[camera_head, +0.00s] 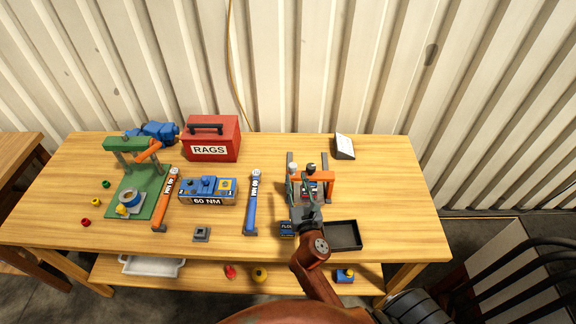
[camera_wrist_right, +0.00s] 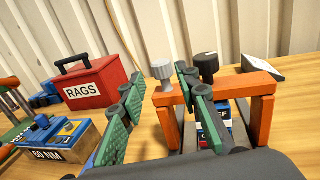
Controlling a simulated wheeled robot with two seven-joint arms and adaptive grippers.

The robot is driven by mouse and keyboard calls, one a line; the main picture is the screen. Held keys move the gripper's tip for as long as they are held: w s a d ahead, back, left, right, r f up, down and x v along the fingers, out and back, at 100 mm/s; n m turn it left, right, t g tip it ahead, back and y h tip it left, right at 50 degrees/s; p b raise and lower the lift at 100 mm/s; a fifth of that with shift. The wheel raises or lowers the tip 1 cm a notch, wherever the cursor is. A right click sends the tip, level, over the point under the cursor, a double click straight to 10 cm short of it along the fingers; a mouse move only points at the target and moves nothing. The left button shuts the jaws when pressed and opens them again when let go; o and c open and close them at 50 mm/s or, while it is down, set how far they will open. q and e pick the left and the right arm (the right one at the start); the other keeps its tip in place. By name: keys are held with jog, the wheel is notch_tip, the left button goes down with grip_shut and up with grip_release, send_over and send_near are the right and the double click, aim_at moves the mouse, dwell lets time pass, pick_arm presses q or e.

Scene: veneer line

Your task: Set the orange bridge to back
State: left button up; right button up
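The orange bridge (camera_head: 321,177) spans a pair of dark rails (camera_head: 324,158) at the right part of the table. In the right wrist view, the orange bridge (camera_wrist_right: 236,85) stands upright on two legs, with a silver knob (camera_wrist_right: 162,70) at its left end and a black knob (camera_wrist_right: 205,66) farther along. My right gripper (camera_head: 305,192) is just in front of the bridge. In its wrist view the right gripper (camera_wrist_right: 160,105) has its green-padded fingers apart, with the bridge's left leg seen between them. Contact is unclear. The fingers partly hide the bridge. My left gripper is out of view.
A black tray (camera_head: 343,236) and a blue block (camera_head: 287,228) lie close to my right arm. A blue-handled tool (camera_head: 252,202) and a 60 NM box (camera_head: 208,192) stand to the left. A red RAGS box (camera_head: 211,139) is behind. The right table end is clear.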

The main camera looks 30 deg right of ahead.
aim_at(294, 169)
jog(key=x, duration=0.7)
jog(key=shift+w+d, duration=0.15)
jog(key=shift+w, duration=0.2)
jog(key=shift+c, duration=0.7)
grip_shut()
jog(key=shift+f, duration=0.1)
